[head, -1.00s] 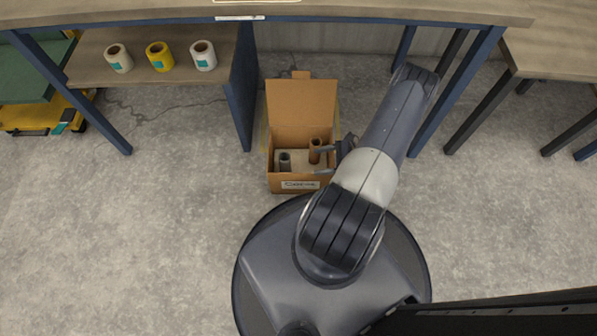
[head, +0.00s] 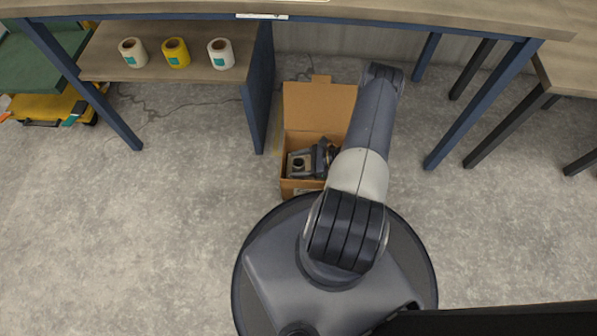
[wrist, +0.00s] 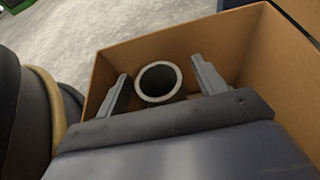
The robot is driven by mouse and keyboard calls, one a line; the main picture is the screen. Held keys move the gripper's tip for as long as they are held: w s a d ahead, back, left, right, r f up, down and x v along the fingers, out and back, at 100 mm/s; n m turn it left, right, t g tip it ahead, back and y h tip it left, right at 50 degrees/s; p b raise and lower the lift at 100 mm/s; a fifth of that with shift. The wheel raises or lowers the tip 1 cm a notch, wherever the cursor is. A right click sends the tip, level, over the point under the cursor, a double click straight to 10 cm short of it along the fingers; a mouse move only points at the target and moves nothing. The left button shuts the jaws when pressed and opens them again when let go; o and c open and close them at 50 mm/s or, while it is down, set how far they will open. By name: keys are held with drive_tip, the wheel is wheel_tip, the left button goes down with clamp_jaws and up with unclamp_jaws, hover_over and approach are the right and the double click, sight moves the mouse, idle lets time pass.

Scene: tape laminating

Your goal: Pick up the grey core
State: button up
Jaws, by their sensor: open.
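The grey core (head: 298,163) stands in the open cardboard box (head: 318,105) on the floor under the bench. My gripper (head: 300,160) is down in the box opening at the core. In the wrist view the core (wrist: 160,98) shows its round open end between the two fingers of my gripper (wrist: 160,74). The fingers are spread, one on each side of it, with a visible gap on both sides. The core's lower part is hidden by my gripper. The brown core is hidden behind my wrist in the head view.
The box wall (wrist: 272,62) rises close to the right finger in the wrist view. Blue bench legs (head: 484,105) stand right of the box, and a blue panel (head: 259,85) stands to its left. Several tape rolls (head: 176,53) sit on the low shelf (head: 197,66).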

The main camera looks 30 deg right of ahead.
drive_tip(key=shift+c, duration=0.4)
drive_tip(key=c, duration=1.2)
drive_tip(key=shift+r, duration=0.1)
